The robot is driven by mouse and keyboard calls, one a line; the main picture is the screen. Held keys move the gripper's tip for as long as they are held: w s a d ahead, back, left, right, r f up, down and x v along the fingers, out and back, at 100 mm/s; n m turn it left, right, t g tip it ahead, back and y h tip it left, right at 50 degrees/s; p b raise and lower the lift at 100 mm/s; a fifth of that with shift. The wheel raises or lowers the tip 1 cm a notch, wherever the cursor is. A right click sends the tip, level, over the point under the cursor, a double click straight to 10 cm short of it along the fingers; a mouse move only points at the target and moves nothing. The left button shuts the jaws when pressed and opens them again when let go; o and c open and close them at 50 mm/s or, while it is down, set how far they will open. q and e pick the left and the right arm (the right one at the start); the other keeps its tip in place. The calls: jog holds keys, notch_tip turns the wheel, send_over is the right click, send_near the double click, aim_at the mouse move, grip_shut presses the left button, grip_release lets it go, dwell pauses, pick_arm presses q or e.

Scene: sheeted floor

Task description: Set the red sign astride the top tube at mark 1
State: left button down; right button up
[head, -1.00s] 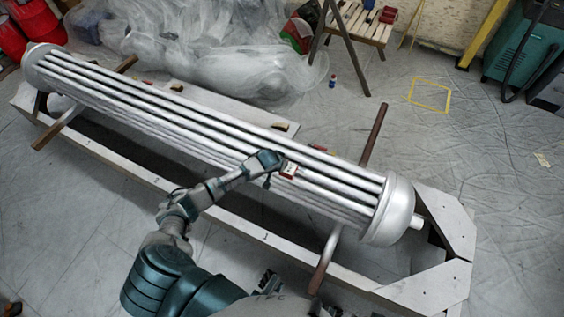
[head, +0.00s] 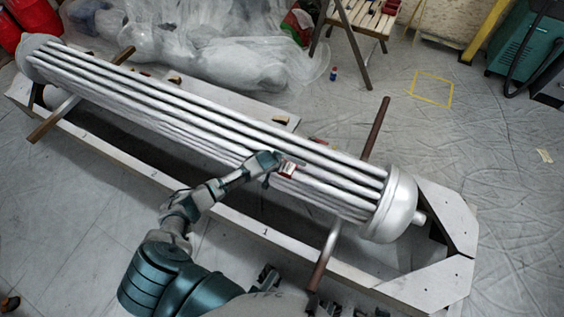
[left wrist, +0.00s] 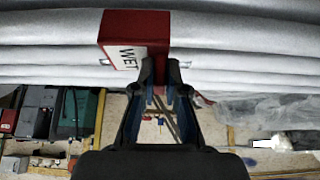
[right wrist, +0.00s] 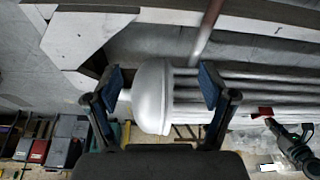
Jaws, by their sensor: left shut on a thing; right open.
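The red sign (head: 287,170) with a white label is at the tube bundle (head: 215,120), toward its right end. My left gripper (head: 272,162) is shut on it. In the left wrist view the red sign (left wrist: 133,28) shows lettering "WET" and lies in front of the pale tubes; my left gripper (left wrist: 160,75) grips its lower edge. I cannot tell whether the sign touches or straddles a tube. My right gripper (right wrist: 161,82) is open and empty, with the rounded end cap (right wrist: 152,97) seen between its fingers. I cannot make out mark 1 on the top tube.
The bundle rests on brown-ended cross bars (head: 375,130) above a pale frame (head: 445,215). A small red thing (head: 318,141) is at the bundle's far side. Plastic sheeting (head: 190,50), a wooden stool (head: 362,18) and a green machine (head: 522,45) stand behind. Floor at right is open.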

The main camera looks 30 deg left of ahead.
pick_arm(q)
jog(key=shift+a+f, duration=0.45)
jog(key=shift+f, duration=0.2)
jog(key=shift+d+f, duration=0.1)
jog(key=shift+d, duration=0.05)
jog(key=shift+d+b, duration=0.3)
pick_arm(e)
jog(key=w, duration=0.1)
jog(key=w+a+t, duration=0.1)
jog(key=w, duration=0.1)
jog(key=shift+a+r+t+y, duration=0.15)
jog(key=shift+a+t+y, duration=0.05)
jog(key=shift+t+y, duration=0.1)
pick_arm(q)
jog(key=shift+a+f, duration=0.1)
jog(key=shift+a, duration=0.25)
pick_arm(e)
jog(key=shift+s+a, duration=0.2)
jog(key=shift+a, duration=0.05)
jog(key=shift+s, duration=0.1)
pick_arm(q)
jog(key=shift+d, duration=0.1)
pick_arm(e)
jog(key=shift+d, duration=0.1)
pick_arm(q)
jog(key=shift+d+p, duration=0.15)
jog(key=shift+p, duration=0.2)
pick_arm(e)
jog(key=shift+d+r, duration=0.15)
jog(key=shift+r, duration=0.2)
